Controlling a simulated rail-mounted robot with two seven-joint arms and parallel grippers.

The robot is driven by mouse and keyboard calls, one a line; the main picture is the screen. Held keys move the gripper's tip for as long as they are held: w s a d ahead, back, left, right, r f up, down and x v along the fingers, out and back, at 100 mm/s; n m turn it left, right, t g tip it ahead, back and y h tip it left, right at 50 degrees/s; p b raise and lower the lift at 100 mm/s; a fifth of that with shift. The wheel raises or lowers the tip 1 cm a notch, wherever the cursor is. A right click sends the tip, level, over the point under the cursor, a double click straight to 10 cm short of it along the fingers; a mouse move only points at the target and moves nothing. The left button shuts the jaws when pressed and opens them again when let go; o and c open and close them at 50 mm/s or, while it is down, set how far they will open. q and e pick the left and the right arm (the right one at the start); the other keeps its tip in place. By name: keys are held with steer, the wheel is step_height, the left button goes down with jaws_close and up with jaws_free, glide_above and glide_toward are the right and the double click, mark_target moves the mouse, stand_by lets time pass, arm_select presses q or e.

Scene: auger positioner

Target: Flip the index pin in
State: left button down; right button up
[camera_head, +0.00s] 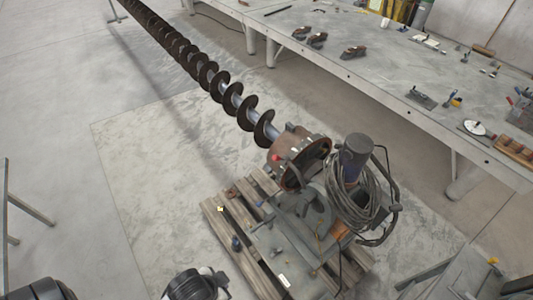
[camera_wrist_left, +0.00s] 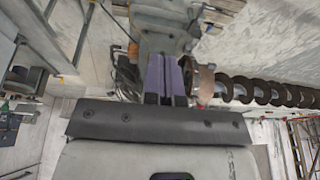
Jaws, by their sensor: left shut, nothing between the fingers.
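The auger positioner (camera_head: 310,205) stands on a wooden pallet, with a rusty round flange (camera_head: 303,162) at its head. The long dark auger (camera_head: 205,73) runs from the flange to the upper left; it also shows in the left wrist view (camera_wrist_left: 250,90). A small red knob (camera_head: 277,157) sits at the flange's edge; I cannot tell whether it is the index pin. My left gripper (camera_wrist_left: 166,60) is shut and empty, its purple fingers overlapping the grey positioner body in the left wrist view. I cannot tell whether they touch. My right gripper is not in view.
A coiled cable (camera_head: 355,205) hangs on the positioner's right side. The pallet (camera_head: 222,228) has small loose parts on it. A long grey workbench (camera_head: 400,75) with tools runs along the upper right.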

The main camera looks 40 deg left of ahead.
arm_select(q)
steer(key=w+a+f+m+t+h+b, duration=0.1)
steer(key=w+a+f+m+b, duration=0.2)
steer(key=w, duration=0.4)
steer(key=w+a+f+m+t+h+b, duration=0.1)
steer(key=w+a+f+m+b, duration=0.1)
steer(key=w+m+b, duration=0.5)
steer(key=w+a+f+m+t+h+b, duration=0.1)
steer(key=w+a+f+m, duration=0.15)
steer(key=w, duration=0.55)
steer(key=w+a+r+m+t+b, duration=0.2)
steer(key=w+a+r+m+b, duration=0.1)
steer(key=w+a+r, duration=0.2)
steer(key=w+a+r+m+t+b, duration=0.1)
steer(key=w+a+r+m+b, duration=0.2)
steer(key=w+a+r, duration=0.3)
steer(key=w+a, duration=0.1)
steer(key=a, duration=0.3)
steer(key=shift+w+a+r+t, duration=0.2)
steer(key=shift+w+a+t, duration=0.1)
steer(key=shift+t, duration=0.1)
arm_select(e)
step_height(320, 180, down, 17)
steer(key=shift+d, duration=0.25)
arm_select(q)
steer(key=shift+m, duration=0.25)
steer(key=shift+f, duration=0.1)
